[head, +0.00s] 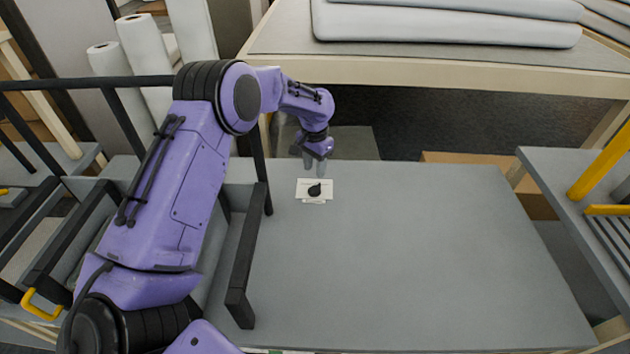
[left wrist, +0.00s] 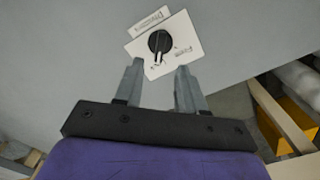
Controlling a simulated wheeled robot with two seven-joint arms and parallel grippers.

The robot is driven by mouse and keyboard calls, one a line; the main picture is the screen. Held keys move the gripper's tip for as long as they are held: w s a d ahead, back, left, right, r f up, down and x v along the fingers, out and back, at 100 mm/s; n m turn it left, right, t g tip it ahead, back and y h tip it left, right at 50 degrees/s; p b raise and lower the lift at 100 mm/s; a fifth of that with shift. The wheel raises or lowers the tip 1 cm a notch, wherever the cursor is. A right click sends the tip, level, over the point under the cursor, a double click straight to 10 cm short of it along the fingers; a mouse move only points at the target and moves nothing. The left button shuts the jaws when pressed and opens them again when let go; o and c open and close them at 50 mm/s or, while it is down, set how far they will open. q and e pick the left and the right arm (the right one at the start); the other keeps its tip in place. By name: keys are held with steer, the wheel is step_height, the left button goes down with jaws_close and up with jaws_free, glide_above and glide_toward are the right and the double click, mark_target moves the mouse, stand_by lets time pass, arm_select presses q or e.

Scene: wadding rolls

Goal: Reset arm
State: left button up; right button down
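My left arm reaches in from the left in the head view, and its gripper (head: 314,163) hangs over the far left part of the grey table (head: 400,260). In the left wrist view the two fingers of the left gripper (left wrist: 160,88) stand apart with nothing between them. My right gripper is in neither view.
A raised bench (head: 400,62) with pale wadding rolls (head: 440,25) stands behind the table. White upright rolls (head: 146,50) and a dark rail (head: 80,83) are at the left. A grey surface with yellow bars (head: 600,165) is at the right. Most of the table is clear.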

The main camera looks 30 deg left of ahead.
mark_target(315, 186)
arm_select(q)
step_height(315, 186, up, 4)
steer(key=shift+f, duration=0.15)
steer(key=shift+f, duration=0.1)
step_height(315, 186, down, 10)
steer(key=shift+f+p, duration=0.15)
steer(key=shift+p, duration=0.55)
steer(key=shift+n, duration=0.3)
